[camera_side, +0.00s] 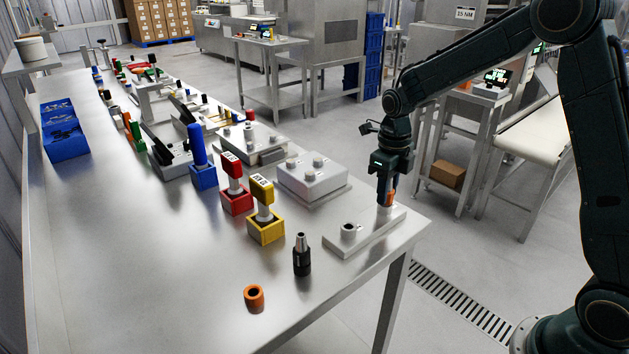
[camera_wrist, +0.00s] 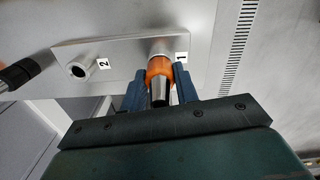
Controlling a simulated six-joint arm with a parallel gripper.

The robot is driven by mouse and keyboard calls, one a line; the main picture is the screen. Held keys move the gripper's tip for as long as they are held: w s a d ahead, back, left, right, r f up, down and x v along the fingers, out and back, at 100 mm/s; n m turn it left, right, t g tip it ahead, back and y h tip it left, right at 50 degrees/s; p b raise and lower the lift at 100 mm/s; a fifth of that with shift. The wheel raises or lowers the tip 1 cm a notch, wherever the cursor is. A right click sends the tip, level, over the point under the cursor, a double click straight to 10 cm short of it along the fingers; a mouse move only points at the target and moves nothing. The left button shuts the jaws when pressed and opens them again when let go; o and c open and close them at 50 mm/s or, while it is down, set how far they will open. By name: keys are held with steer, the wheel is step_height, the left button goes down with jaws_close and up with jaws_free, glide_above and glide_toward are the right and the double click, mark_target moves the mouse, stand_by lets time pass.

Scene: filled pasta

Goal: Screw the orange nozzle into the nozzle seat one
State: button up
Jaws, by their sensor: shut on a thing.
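My gripper (camera_side: 387,190) is shut on the orange nozzle (camera_side: 390,198) at the right end of the pale seat plate (camera_side: 336,246). In the wrist view, the blue fingers of my gripper (camera_wrist: 160,84) stand on both sides of the orange nozzle (camera_wrist: 159,67), and its grey metal tip points toward the camera. The nozzle is upright at nozzle seat one (camera_wrist: 160,56), beside the label 1 (camera_wrist: 181,57). How deep it sits in the seat is hidden. Seat two (camera_side: 349,230), by the label 2 (camera_wrist: 103,63), is empty.
A black nozzle with a metal tip (camera_side: 302,258) stands in front of the plate. A loose orange ring (camera_side: 254,297) lies near the front edge. Yellow (camera_side: 266,228) and red (camera_side: 237,200) holders with tools and a grey block (camera_side: 314,180) stand behind.

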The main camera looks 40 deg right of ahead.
steer(key=o, duration=1.2)
steer(key=shift+c, duration=0.2)
steer(key=n, duration=0.3)
steer(key=shift+n, duration=0.4)
steer(key=n, duration=0.4)
steer(key=shift+n, duration=1.8)
